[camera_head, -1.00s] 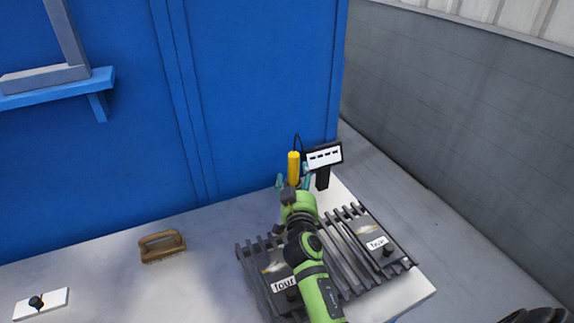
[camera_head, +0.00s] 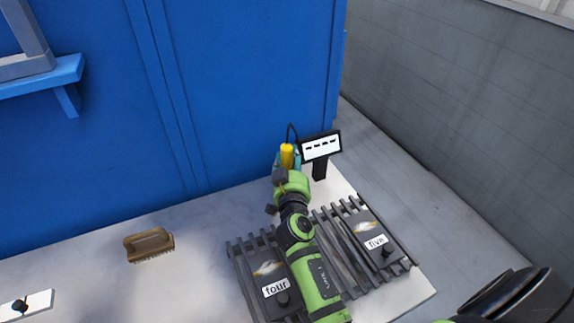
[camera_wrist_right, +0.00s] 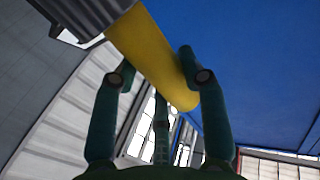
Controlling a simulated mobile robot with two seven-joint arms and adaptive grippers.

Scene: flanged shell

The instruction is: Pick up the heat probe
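The heat probe is a yellow cylinder (camera_head: 287,156) with a thin black cord at its top. It stands near the back right of the table, beside a small display. My right gripper (camera_head: 287,161) has its teal fingers around the probe, partly hidden by its own wrist. In the right wrist view the yellow probe (camera_wrist_right: 150,58) runs slantwise between the fingers of the gripper (camera_wrist_right: 162,76). The fingertips are close to both sides of it. Whether they press on it I cannot tell. My left gripper is not in view.
A black-framed display (camera_head: 321,147) stands right of the probe. Slatted dark racks hold plates marked four (camera_head: 276,288) and five (camera_head: 376,242) under my right arm. A wooden brush (camera_head: 149,245) lies left on the white table. A blue wall (camera_head: 240,90) rises close behind.

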